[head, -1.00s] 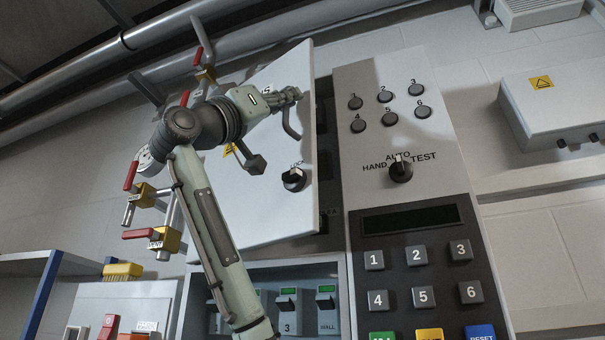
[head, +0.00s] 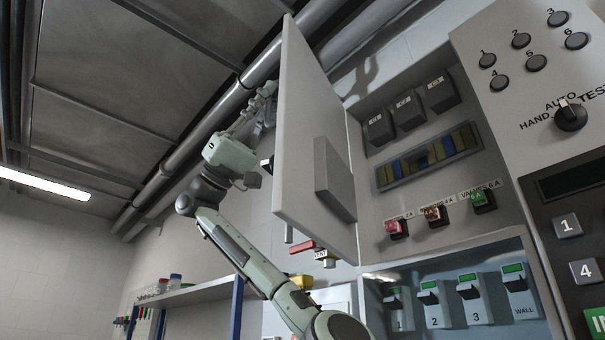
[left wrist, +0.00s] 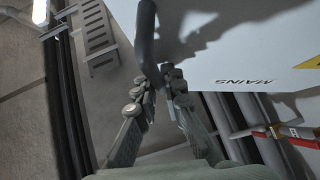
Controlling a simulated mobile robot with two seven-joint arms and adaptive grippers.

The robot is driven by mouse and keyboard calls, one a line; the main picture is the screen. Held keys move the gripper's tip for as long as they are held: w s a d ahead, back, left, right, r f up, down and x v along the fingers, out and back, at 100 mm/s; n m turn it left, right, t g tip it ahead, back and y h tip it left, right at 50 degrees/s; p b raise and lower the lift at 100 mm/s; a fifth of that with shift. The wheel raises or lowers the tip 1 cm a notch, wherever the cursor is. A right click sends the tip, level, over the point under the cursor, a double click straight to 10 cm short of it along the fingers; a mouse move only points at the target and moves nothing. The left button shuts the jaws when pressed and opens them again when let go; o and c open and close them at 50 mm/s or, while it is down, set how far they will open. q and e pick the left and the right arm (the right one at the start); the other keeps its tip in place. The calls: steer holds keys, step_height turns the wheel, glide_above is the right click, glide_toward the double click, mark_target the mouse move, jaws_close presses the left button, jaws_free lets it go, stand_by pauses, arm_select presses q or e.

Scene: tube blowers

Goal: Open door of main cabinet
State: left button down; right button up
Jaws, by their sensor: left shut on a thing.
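The main cabinet door (head: 302,110) is swung wide open in the head view, with its inner face and a grey box on it showing. The cabinet interior (head: 400,200) is exposed. In the left wrist view the door's outer face (left wrist: 225,65) carries the word MAINS, and its dark handle (left wrist: 146,35) comes down between my fingers. My left gripper (left wrist: 158,88) is shut on the handle. In the head view my left gripper (head: 264,104) is at the outer side of the door, partly hidden behind it. My right gripper is in neither view.
Inside the cabinet are dark blocks, a fuse row (head: 430,155) and red, brown and green switches (head: 435,215). Below is a bay of numbered switches (head: 470,290). A control panel (head: 540,95) stands at right. Pipes (head: 215,120) run above. A shelf (head: 190,293) is at lower left.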

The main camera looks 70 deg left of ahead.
arm_select(q)
steer(key=shift+s+a+m+g+h+p, duration=0.15)
steer(key=shift+s+a+m+g+h, duration=0.15)
steer(key=shift+a+g, duration=0.3)
steer(key=shift+s+a+m+g+h+p, duration=0.15)
steer(key=shift+s+a+m+g+h, duration=0.15)
steer(key=shift+a+g, duration=0.3)
steer(key=shift+s+a+m+g+h+p, duration=0.2)
steer(key=shift+s+a+g, duration=0.15)
steer(key=shift+a+g, duration=0.25)
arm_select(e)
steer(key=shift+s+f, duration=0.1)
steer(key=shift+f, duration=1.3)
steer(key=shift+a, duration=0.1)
arm_select(q)
steer(key=c, duration=1.9)
jaws_free()
steer(key=shift+a+f, duration=0.1)
steer(key=shift+a, duration=0.05)
steer(key=v, duration=1.2)
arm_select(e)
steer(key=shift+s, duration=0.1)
